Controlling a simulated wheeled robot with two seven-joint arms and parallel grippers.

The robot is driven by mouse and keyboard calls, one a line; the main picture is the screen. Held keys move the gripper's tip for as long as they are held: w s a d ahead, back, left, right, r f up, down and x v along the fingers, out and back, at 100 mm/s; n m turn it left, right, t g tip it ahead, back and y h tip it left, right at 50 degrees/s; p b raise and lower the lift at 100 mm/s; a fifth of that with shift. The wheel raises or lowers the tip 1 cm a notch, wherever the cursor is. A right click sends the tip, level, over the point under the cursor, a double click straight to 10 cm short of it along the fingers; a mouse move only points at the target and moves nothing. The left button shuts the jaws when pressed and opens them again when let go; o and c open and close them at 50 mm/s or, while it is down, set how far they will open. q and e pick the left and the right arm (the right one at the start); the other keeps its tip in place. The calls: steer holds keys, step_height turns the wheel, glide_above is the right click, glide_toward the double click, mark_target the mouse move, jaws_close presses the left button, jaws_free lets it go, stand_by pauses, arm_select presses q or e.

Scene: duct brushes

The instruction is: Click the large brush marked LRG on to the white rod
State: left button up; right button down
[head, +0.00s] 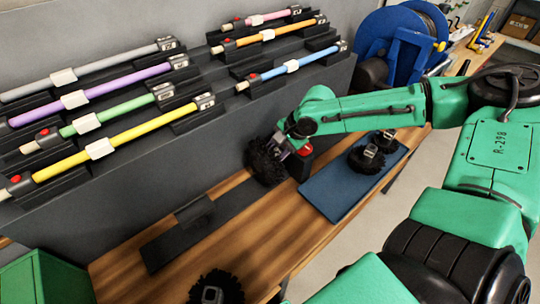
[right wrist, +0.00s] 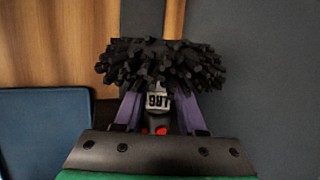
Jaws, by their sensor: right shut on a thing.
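The white rod (head: 95,70), pale grey-white, lies in the top left cradle of the wall rack, with a white collar and a dark end block. My right gripper (head: 287,148) is shut on a black bristled brush (head: 266,163), beside the rack front and above the far end of the dark strip. In the right wrist view, the purple-grey fingers (right wrist: 162,118) grip the brush (right wrist: 160,65) on both sides of its hub. A small label on the hub is upside down and appears to read LRG. My left gripper is out of view.
A blue mat (head: 325,193) holds two black brushes (head: 366,158) (head: 385,140). Another brush (head: 214,290) stands at the front. A dark strip (head: 165,250) with a raised block lies on the wooden table. Purple, green, yellow, pink, orange and blue rods fill the rack.

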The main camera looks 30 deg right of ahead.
steer(key=shift+d, duration=0.2)
steer(key=shift+c, duration=2)
jaws_free()
steer(key=p+v, duration=0.6)
steer(key=v, duration=0.8)
steer(key=shift+s+r, duration=0.15)
steer(key=shift+r, duration=0.1)
